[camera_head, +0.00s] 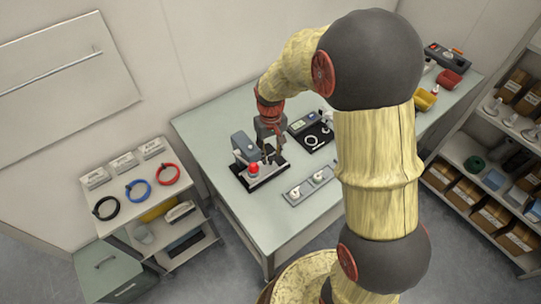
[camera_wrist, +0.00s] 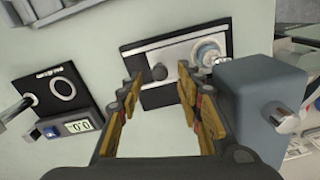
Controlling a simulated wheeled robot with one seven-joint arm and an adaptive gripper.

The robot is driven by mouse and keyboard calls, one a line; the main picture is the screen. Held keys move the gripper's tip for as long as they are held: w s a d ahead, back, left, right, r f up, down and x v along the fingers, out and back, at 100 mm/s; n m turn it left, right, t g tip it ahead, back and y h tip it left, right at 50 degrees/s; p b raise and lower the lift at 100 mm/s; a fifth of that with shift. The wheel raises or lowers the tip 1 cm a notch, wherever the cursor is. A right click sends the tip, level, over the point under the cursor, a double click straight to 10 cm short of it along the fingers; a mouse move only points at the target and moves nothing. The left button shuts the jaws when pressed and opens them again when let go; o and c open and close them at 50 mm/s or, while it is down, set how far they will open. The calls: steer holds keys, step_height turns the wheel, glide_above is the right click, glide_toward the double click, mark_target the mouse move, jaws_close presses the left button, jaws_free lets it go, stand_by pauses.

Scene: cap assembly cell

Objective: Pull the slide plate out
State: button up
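The slide plate (camera_wrist: 180,55) is a light grey strip in a black base in the wrist view. A dark round knob (camera_wrist: 160,72) stands on its left part, and a pale round part (camera_wrist: 207,52) sits at its right. The blue-grey press (camera_wrist: 262,95) covers the right end of the base. In the head view the press (camera_head: 240,146) stands on the table with a red round top in front. My gripper (camera_wrist: 155,82) is open and empty, its fingers either side of the knob in the picture. I cannot tell the height gap. In the head view my gripper (camera_head: 270,150) is beside the press.
A black panel with a display (camera_wrist: 75,108) lies left in the wrist view. A grey tray with pale round parts (camera_head: 310,186) lies near the table's front. The table (camera_head: 225,120) has bare room at the left rear. Shelves flank both sides.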

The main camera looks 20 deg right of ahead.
steer(key=shift+f, duration=0.75)
steer(key=c, duration=0.3)
jaws_close()
